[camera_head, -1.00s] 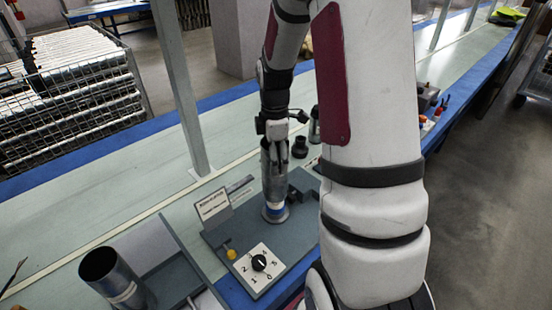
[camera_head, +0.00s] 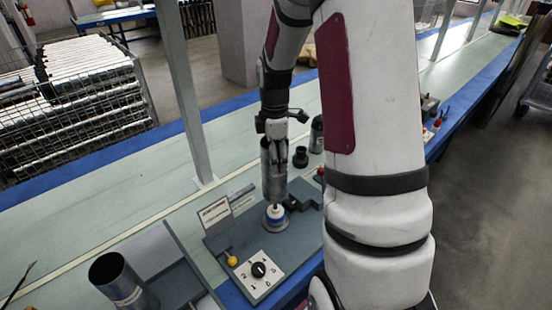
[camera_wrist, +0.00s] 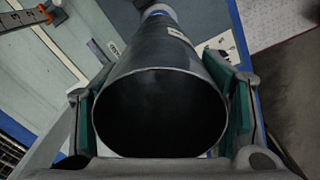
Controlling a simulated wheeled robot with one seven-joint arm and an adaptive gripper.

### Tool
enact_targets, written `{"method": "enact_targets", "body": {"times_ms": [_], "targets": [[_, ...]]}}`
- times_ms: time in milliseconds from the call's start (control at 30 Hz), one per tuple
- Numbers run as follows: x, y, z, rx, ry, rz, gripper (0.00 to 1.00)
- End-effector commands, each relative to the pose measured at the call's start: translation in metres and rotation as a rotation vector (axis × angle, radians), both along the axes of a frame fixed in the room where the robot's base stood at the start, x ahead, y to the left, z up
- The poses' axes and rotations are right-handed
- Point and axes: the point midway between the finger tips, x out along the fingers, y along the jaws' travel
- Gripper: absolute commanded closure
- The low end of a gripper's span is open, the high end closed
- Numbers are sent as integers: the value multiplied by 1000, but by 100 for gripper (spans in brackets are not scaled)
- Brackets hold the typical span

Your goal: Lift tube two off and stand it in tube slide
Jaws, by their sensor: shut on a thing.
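My gripper (camera_head: 276,148) is shut on a dark grey tube (camera_head: 273,176) and holds it roughly upright. The tube's lower end is above a round plug with a blue and white band (camera_head: 275,213) on the grey test fixture (camera_head: 233,243). A narrow gap with a thin stem shows between them. In the wrist view the green finger pads (camera_wrist: 162,112) press both sides of the tube (camera_wrist: 160,72), and its open mouth faces the camera. A grey slide-like tray with a raised wall (camera_head: 190,256) is at the lower left; I cannot tell its full shape.
Another grey tube (camera_head: 116,278) with an open top is at the lower left. The fixture carries a dial plate (camera_head: 259,272), a yellow knob (camera_head: 231,260) and a white sign (camera_head: 214,212). A metal post (camera_head: 184,95) rises behind. Small dark parts (camera_head: 300,158) stand beyond the fixture.

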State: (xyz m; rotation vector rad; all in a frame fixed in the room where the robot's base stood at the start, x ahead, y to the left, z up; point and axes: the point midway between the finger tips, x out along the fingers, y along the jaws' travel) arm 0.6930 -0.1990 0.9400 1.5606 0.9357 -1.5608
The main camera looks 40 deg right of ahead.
Motion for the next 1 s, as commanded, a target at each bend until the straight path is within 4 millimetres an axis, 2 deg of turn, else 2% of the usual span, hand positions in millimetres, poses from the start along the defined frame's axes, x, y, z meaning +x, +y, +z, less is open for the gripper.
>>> {"method": "enact_targets", "body": {"times_ms": [1000], "targets": [[0,0,48,-1,-2,1,74]]}}
